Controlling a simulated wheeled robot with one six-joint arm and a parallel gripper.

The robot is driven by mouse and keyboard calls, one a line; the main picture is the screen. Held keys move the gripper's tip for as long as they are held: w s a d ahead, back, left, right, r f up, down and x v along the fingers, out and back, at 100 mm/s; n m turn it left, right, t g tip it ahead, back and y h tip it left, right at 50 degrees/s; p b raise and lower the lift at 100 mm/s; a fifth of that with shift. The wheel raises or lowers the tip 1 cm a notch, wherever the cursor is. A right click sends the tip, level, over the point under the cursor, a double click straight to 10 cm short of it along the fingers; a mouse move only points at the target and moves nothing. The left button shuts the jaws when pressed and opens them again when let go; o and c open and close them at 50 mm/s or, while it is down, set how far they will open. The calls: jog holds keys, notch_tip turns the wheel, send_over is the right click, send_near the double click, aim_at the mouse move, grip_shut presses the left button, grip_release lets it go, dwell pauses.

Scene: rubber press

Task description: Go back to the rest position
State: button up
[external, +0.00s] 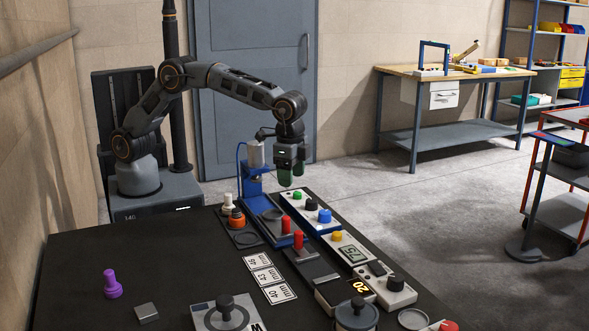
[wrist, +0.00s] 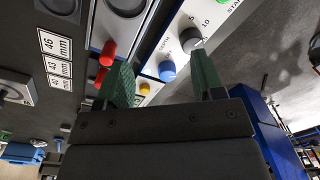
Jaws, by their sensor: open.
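My gripper (external: 291,172) hangs from my bent arm above the far end of the black table, pointing down. Its two green fingers are apart with nothing between them. In the wrist view the gripper (wrist: 161,72) shows both fingers spread, with a control panel below and beyond them. The blue press (external: 254,187) with its grey cylinder stands just left of my gripper. A white control panel (external: 309,212) with green, black and blue knobs lies beneath my gripper; its blue knob (wrist: 167,71) shows between the fingers in the wrist view.
Red handles (external: 298,239), an orange-black stamp (external: 237,218) and size labels (external: 265,274) lie near the press. A purple piece (external: 111,283) stands at left on the black table (external: 75,245). A workbench (external: 450,72) stands at the back right. The air above the table's left side is free.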

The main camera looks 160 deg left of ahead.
jog(key=s+d+r+m+t, duration=0.1)
jog(key=s+d, duration=0.4)
jog(key=d, duration=0.7)
jog(key=s+d+r+m+t, duration=0.2)
jog(key=s+d, duration=0.4)
jog(key=d, duration=0.6)
jog(key=s+d+r+m+t, duration=0.1)
jog(key=s+d+r+m, duration=0.2)
jog(key=d, duration=1)
jog(key=s+m, duration=0.1)
jog(key=s, duration=0.2)
jog(key=shift+m+t, duration=0.3)
jog(key=shift+m, duration=0.1)
jog(key=shift+s+r, duration=0.1)
jog(key=shift+c, duration=0.4)
